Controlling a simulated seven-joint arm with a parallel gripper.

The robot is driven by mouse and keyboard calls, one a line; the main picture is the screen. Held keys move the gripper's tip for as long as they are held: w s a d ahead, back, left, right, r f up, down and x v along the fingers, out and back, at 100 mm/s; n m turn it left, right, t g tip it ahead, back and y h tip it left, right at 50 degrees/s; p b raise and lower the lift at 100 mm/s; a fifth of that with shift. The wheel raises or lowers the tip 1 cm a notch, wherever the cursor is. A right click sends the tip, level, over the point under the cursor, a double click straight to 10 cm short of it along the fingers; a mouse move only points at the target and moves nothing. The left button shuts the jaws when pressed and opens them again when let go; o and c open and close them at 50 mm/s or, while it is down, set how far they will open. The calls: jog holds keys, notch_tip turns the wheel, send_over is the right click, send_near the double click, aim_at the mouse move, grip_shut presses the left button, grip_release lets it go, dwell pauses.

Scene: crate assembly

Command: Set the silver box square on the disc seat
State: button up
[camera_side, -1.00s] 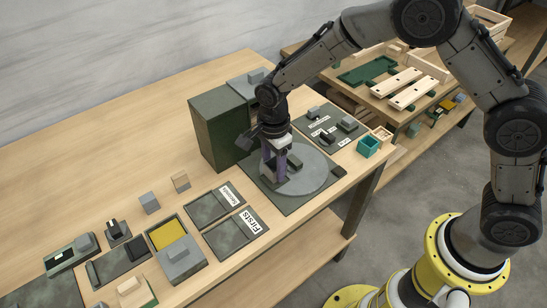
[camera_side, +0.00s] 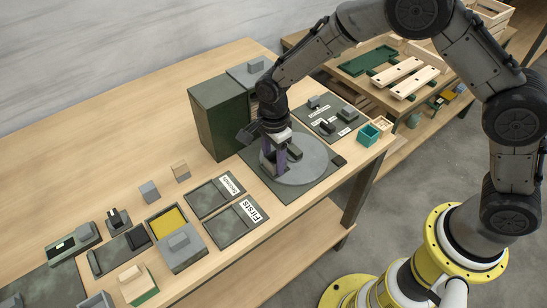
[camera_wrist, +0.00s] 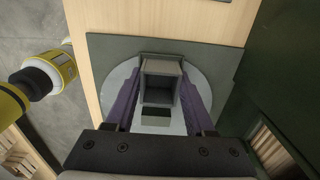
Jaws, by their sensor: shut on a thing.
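The silver box (camera_wrist: 161,68) is a small grey box with a darker recessed face, seen between my purple fingers in the wrist view. My gripper (camera_wrist: 160,95) is shut on it, one finger along each side. The round grey disc (camera_wrist: 215,85) lies beneath, on a dark square plate. In the side view my gripper (camera_side: 274,160) is low over the left part of the disc (camera_side: 315,168), and the fingers mostly hide the box. A small dark block shows on the disc in the wrist view (camera_wrist: 156,113). I cannot tell whether the box touches the seat.
A tall dark green cabinet (camera_side: 222,125) stands close to the left of my gripper. Label trays (camera_side: 235,225), a yellow-lined box (camera_side: 168,222) and small blocks lie at the front left. A teal bin (camera_side: 368,133) is at the right edge. The back-left tabletop is clear.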

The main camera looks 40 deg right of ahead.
jog(key=o, duration=1.4)
notch_tip(320, 180, up, 7)
dwell(0.4)
